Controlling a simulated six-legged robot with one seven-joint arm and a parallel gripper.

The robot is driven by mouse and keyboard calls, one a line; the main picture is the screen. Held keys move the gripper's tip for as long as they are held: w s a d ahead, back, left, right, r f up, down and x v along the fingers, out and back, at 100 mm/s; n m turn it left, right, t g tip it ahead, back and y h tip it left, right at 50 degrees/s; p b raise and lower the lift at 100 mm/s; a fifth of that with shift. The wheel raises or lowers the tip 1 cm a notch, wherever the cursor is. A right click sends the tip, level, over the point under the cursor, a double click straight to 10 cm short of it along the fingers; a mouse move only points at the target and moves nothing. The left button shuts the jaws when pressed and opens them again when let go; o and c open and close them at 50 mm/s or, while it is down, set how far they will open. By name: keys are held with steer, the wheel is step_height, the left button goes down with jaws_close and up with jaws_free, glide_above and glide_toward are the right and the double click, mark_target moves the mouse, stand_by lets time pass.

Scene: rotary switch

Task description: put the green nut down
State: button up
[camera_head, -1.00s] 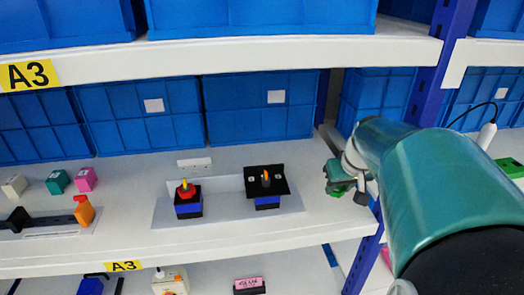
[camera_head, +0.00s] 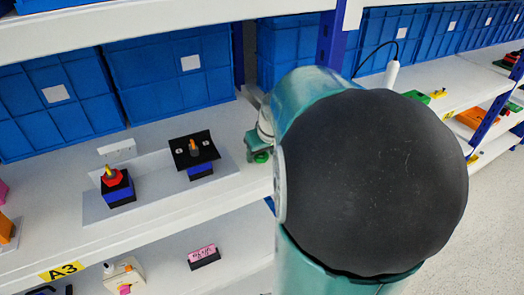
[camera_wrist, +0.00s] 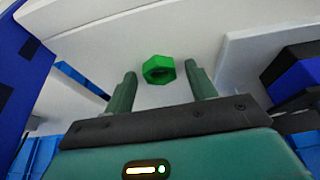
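The green nut (camera_wrist: 159,70) shows in the wrist view, on or just above the white shelf, between and slightly past my fingertips. Gaps show on both sides of it. My gripper (camera_wrist: 160,76) is open, with its fingers spread apart. In the head view the green nut (camera_head: 261,157) is small, near the shelf's front edge, right beside and below my gripper (camera_head: 257,146). My arm covers much of the area to the right there.
Left of the nut, a rotary switch with a black plate (camera_head: 183,156) and an orange knob stands on a grey base plate (camera_head: 92,209). A blue-black block with a red top (camera_head: 113,177) stands farther left. Blue bins (camera_head: 170,75) line the back. A blue post (camera_head: 331,40) stands behind my arm.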

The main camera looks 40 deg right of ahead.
steer(key=shift+s+r, duration=0.1)
steer(key=shift+r, duration=0.45)
steer(key=v, duration=1.1)
steer(key=s+a+f+n, duration=0.1)
steer(key=s+a+f, duration=0.1)
steer(key=a, duration=1)
steer(key=s+a+f+n+t+y, duration=0.1)
steer(key=s+a+n, duration=0.1)
steer(key=a, duration=1.1)
steer(key=shift+s+a+f, duration=0.25)
steer(key=shift+s+f, duration=0.1)
steer(key=shift+s, duration=0.3)
